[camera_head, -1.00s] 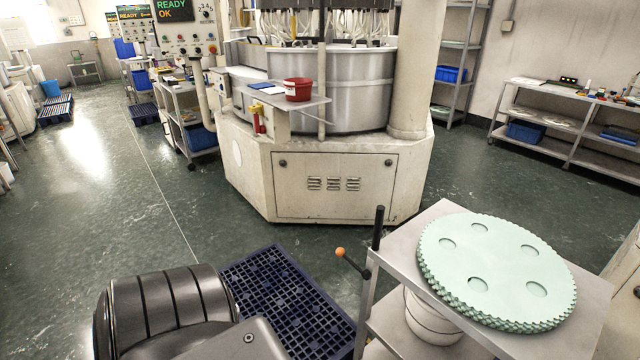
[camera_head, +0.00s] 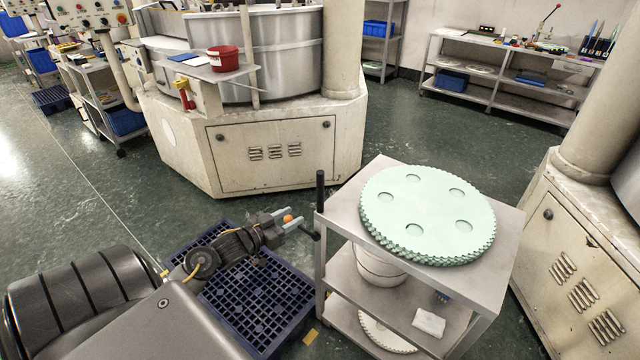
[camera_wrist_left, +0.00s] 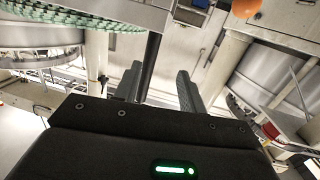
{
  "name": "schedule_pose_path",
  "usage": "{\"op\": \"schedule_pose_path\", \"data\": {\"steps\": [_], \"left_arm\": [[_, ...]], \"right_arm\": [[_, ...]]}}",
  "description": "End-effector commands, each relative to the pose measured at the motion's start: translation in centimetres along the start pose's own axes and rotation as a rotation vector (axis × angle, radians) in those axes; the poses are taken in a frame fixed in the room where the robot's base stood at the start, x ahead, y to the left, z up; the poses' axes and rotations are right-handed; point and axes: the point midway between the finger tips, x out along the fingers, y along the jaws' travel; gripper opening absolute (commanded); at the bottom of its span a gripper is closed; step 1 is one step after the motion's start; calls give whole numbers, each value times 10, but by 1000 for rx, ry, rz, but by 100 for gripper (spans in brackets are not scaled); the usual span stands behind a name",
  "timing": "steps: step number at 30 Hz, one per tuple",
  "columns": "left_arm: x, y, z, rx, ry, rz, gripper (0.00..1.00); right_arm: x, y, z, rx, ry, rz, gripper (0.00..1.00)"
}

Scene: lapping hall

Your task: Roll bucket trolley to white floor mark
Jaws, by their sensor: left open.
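The trolley (camera_head: 343,206) stands right of centre in the head view, with pale green toothed discs (camera_head: 428,213) stacked on top. A white bucket (camera_head: 378,266), partly hidden, sits on its middle shelf. An upright black bar (camera_head: 320,192) and a lever with an orange knob (camera_head: 288,219) are at its left corner. My left gripper (camera_head: 287,218) is open beside that corner. In the head view the knob appears at its fingertips. In the left wrist view the knob (camera_wrist_left: 246,8) shows right of the fingers. I cannot pick out a white floor mark. My right gripper is not in view.
A blue grid pallet (camera_head: 235,308) lies on the floor left of the trolley, under my left gripper. A large machine base (camera_head: 215,165) stands behind, and another machine (camera_head: 575,270) at the right. Green floor is open between them. A shelf bench (camera_head: 480,88) stands at the back.

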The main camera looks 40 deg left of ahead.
Motion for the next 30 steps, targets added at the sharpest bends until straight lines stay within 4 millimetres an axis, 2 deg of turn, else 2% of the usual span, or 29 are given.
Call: {"op": "schedule_pose_path", "data": {"steps": [1,3,6,11,14,24,30], "left_arm": [[-1,3,-25,15,35,22,41],[-2,6,-47,27,71,43,41],[-4,9,-62,36,94,59,41],[-1,10,-64,36,98,61,41],[8,10,-66,35,98,61,41],[69,14,-72,34,98,59,41],[94,15,-73,36,97,58,41]], "right_arm": [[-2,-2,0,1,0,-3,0],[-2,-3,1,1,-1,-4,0],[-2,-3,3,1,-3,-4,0],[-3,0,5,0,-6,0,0],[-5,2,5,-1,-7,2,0],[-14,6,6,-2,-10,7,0],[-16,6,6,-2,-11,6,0]]}}
